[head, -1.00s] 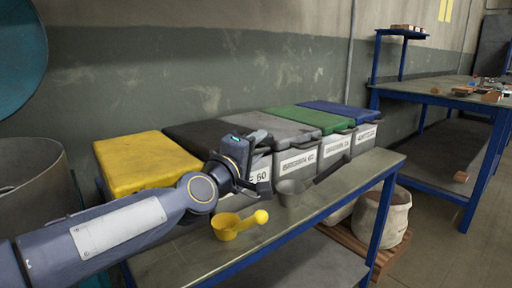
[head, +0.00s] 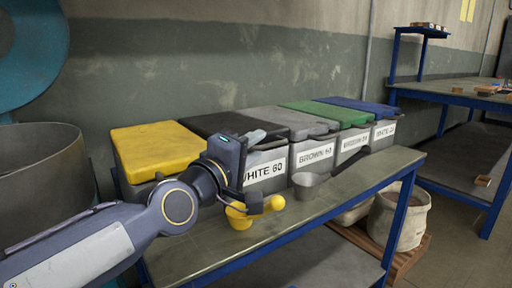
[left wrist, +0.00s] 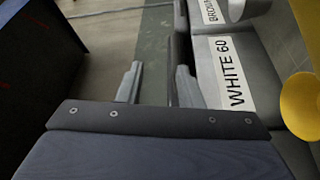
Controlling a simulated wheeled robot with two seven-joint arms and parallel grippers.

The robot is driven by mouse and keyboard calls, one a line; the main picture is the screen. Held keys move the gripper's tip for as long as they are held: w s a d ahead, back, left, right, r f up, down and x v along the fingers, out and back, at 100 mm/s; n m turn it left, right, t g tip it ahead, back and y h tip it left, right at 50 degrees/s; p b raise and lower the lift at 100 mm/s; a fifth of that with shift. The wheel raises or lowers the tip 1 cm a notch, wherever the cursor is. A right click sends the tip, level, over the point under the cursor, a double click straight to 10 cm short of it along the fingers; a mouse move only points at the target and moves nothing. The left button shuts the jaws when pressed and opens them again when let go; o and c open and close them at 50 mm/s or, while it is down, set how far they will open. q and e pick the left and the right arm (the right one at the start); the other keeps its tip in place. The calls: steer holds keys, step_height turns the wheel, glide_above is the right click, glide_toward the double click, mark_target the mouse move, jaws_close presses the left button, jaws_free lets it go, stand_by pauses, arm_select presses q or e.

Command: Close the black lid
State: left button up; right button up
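The black lid (head: 222,123) lies flat on top of the bin labelled WHITE 60 (head: 268,170), second from the left in the head view. It looks down, but its front left part is hidden by my left gripper. My left gripper (head: 257,172) is in front of that bin, beside the label's left end. In the left wrist view its two fingers (left wrist: 157,84) stand apart with nothing held between them. The label (left wrist: 236,72) shows to their right. I cannot tell whether a finger touches the bin or lid. My right gripper is not in view.
Bins with yellow (head: 156,147), grey (head: 283,120), green (head: 327,112) and blue (head: 360,106) lids flank the black one.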

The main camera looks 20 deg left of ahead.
arm_select(q)
steer(key=shift+s, duration=0.1)
steer(key=s+a+f, duration=0.2)
steer(key=s+a, duration=0.1)
steer(key=s, duration=0.4)
steer(key=shift+s+a+f+b, duration=0.3)
steer(key=shift+f, duration=0.1)
stand_by(0.5)
stand_by(0.6)
